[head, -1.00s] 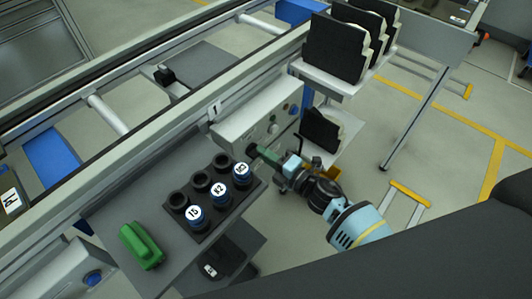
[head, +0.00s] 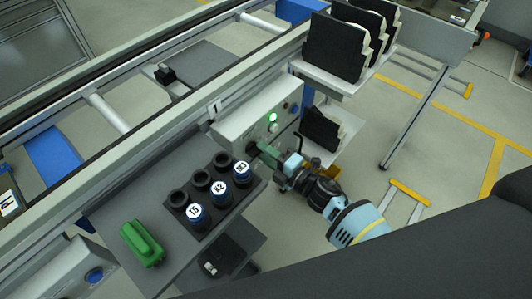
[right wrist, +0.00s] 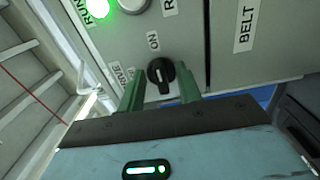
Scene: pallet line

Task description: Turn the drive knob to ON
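The drive knob (right wrist: 160,73) is black and round with a white pointer line, on a grey panel in the right wrist view. Its pointer lies roughly toward the ON label (right wrist: 153,41). My right gripper (right wrist: 160,85) has its two green fingers apart on either side of the knob, with a visible gap to it. In the head view, my right gripper (head: 262,152) is at the front of the control box (head: 240,118) and hides the knob. The RUN lamp (right wrist: 98,7) glows green; it also shows in the head view (head: 273,117). My left gripper is not in view.
A black rack (head: 205,225) with several cups, some with numbered blue-and-white tops, stands left of the gripper. A green object (head: 142,243) lies beside it on the grey shelf. Black-fronted items (head: 335,45) stand on a shelf above right.

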